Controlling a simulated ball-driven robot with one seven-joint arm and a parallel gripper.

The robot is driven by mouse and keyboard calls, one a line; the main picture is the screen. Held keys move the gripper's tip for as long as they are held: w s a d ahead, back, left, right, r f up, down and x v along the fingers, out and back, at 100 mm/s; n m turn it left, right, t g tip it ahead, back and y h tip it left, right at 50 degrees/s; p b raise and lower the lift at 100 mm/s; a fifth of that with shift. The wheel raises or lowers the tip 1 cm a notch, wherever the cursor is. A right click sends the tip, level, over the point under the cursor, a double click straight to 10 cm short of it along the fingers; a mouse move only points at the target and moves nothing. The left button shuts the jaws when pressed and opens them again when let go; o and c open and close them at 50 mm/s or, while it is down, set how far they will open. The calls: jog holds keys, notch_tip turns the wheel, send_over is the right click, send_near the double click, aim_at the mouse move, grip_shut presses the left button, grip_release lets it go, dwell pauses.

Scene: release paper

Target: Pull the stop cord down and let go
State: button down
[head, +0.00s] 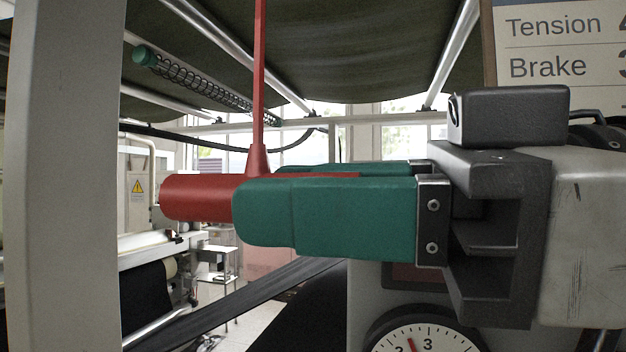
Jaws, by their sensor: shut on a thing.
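The stop cord (259,75) is a red line that comes down from above the top edge of the head view. It ends in a flared collar on a red cylindrical handle (194,197) that lies level. My gripper (262,208) comes in from the right with green fingers. It is shut on the red handle, and the fingers hide the handle's right part. The handle's left end sticks out past the fingertips. The cord looks straight and upright above the grip.
A pale upright post (62,180) stands at the left. A sign with "Tension" and "Brake" (556,50) is at upper right. A dial gauge (424,335) sits below my gripper. Dark fabric (330,45) and metal rollers hang overhead. A spring rod (195,78) is at upper left.

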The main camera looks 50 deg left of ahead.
jog(key=c, duration=0.9)
grip_release()
jog(key=b+v, duration=0.2)
jog(key=v, duration=0.9)
jog(key=shift+s, duration=0.1)
